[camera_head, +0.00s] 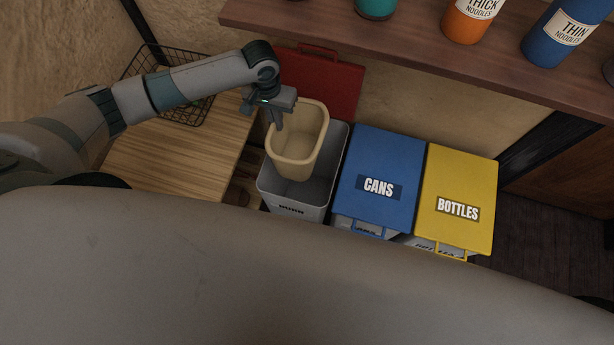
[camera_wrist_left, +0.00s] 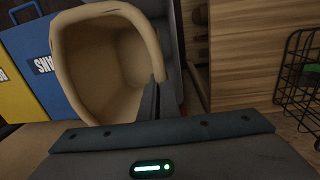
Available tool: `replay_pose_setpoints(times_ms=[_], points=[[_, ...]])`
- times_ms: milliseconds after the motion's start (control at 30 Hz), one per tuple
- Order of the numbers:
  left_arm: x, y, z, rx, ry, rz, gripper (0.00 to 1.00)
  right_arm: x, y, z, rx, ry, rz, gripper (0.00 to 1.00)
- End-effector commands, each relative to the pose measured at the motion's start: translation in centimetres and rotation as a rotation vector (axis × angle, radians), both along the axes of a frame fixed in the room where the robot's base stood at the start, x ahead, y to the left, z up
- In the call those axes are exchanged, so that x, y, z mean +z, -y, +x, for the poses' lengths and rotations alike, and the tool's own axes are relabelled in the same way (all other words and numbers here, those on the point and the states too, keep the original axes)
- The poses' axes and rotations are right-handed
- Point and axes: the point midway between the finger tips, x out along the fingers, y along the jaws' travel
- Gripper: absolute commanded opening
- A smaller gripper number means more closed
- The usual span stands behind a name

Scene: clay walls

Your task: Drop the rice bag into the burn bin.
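The rice bag (camera_head: 299,142) appears as a tan, open-topped sack with a thick rolled rim; its visible inside looks empty. My left gripper (camera_head: 277,120) is shut on the left side of its rim. In the left wrist view the bag (camera_wrist_left: 100,70) tilts, with its mouth facing the camera, and the gripper's fingers (camera_wrist_left: 154,95) are at its rim. The burn bin (camera_head: 284,191) is a light grey bin with its red lid (camera_head: 318,82) raised. The bag is over its open mouth; I cannot tell how far its bottom reaches inside. My right gripper is out of view.
A blue-lidded cans bin (camera_head: 381,171) and a yellow-lidded bottles bin (camera_head: 462,180) stand shut to the right. A wooden surface (camera_head: 175,160) with a black wire basket (camera_head: 187,108) is at left. A shelf (camera_head: 420,38) with several containers overhangs the back.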

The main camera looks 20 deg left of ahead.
Motion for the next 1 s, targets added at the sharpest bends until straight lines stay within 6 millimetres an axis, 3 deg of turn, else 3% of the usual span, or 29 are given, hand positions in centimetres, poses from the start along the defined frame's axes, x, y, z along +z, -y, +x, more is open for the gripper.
replay_pose_setpoints(times_ms=[100, 200, 667, 1000], points=[[0.0, 0.0, 0.0, 0.0, 0.0, 0.0, 0.0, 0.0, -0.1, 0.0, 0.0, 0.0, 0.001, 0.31], [0.0, 0.0, 0.0, 0.0, 0.0, 0.0, 0.24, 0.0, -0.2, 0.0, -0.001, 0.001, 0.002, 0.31], [0.7, 0.0, 0.1, 0.0, 0.002, -0.001, 0.24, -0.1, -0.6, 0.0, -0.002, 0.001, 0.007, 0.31], [4.8, -0.3, 0.1, -0.001, 0.003, -0.002, 0.24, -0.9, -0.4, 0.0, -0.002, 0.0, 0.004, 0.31]])
